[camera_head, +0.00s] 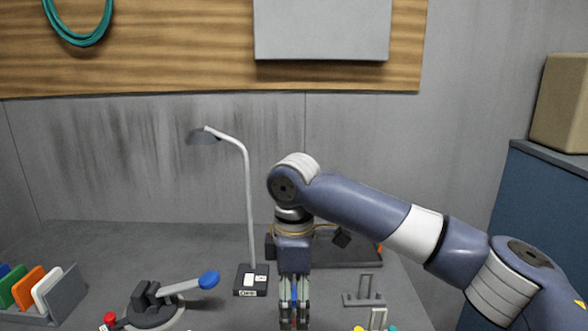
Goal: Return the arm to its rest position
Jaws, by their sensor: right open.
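My right arm reaches in from the right side of the head view and bends down at the wrist over the bench. My right gripper (293,305) points straight down near the bottom middle of the picture, with its fingers open. A blue item shows between or just behind the fingers; I cannot tell which. The fingertips are close to the lower picture edge. My left gripper is not in view.
A lamp (249,190) stands on the grey bench (110,245), left of my gripper. A blue-handled clamp device (155,305) and a rack of coloured plates (62,290) are at left. A small metal stand (364,297) is close on the right. A blue cabinet (545,210) stands at far right.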

